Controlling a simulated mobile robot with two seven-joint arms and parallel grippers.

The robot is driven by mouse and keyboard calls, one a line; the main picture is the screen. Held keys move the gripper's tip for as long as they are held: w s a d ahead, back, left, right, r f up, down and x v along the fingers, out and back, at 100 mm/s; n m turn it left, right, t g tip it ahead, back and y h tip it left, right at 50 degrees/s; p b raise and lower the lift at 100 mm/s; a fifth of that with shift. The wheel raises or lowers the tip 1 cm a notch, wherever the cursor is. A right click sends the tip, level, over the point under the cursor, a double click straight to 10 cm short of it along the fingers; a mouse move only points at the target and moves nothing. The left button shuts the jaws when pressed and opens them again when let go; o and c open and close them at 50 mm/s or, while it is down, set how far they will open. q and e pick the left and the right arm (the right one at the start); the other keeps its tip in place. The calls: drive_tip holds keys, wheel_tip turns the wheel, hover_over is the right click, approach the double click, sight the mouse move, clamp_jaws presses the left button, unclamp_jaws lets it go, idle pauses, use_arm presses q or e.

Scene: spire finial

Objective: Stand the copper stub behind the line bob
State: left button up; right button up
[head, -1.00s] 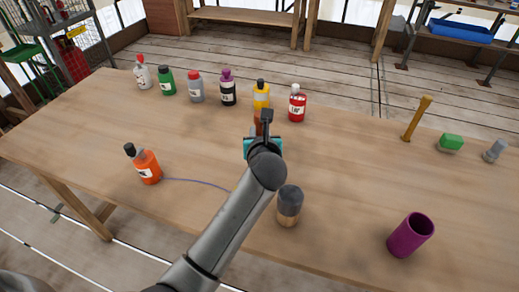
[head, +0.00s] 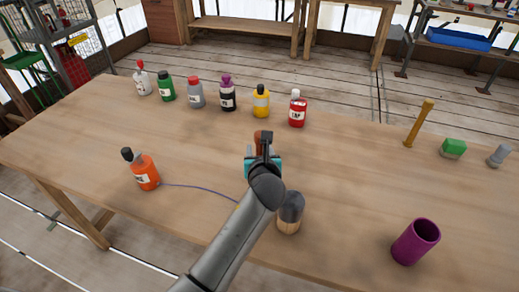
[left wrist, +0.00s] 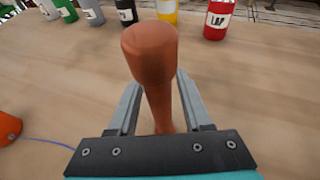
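The copper stub (head: 260,139) is reddish brown, with a wide rounded top and a narrower stem. In the left wrist view the stub (left wrist: 152,60) is upright between the fingers of my left gripper (left wrist: 160,100), which is closed around its stem. In the head view my left gripper (head: 265,148) largely hides the stub's lower part, so contact with the table is unclear. A thin blue line (head: 195,186) runs from an orange bottle (head: 146,172) and disappears behind my arm, near a dark-topped, wood-coloured piece (head: 290,213). I cannot tell which is the line bob. My right gripper is out of view.
Several bottles stand along the table's back, including yellow (head: 260,101) and red (head: 297,109). A purple cup (head: 415,242) is at the front right. A wooden-handled tool (head: 419,123), green block (head: 453,148) and grey piece (head: 499,156) are farther right.

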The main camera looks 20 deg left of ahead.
use_arm(q)
drive_tip(key=shift+o, duration=0.3)
drive_tip(key=shift+r, duration=0.15)
drive_tip(key=shift+s+r, duration=0.15)
drive_tip(key=shift+s, duration=0.05)
drive_tip(key=p+v, duration=0.3)
drive_tip(key=v, duration=0.8)
drive_tip(key=shift+s+p, duration=0.25)
drive_tip(key=shift+p, duration=0.1)
drive_tip(key=shift+d+r, duration=0.1)
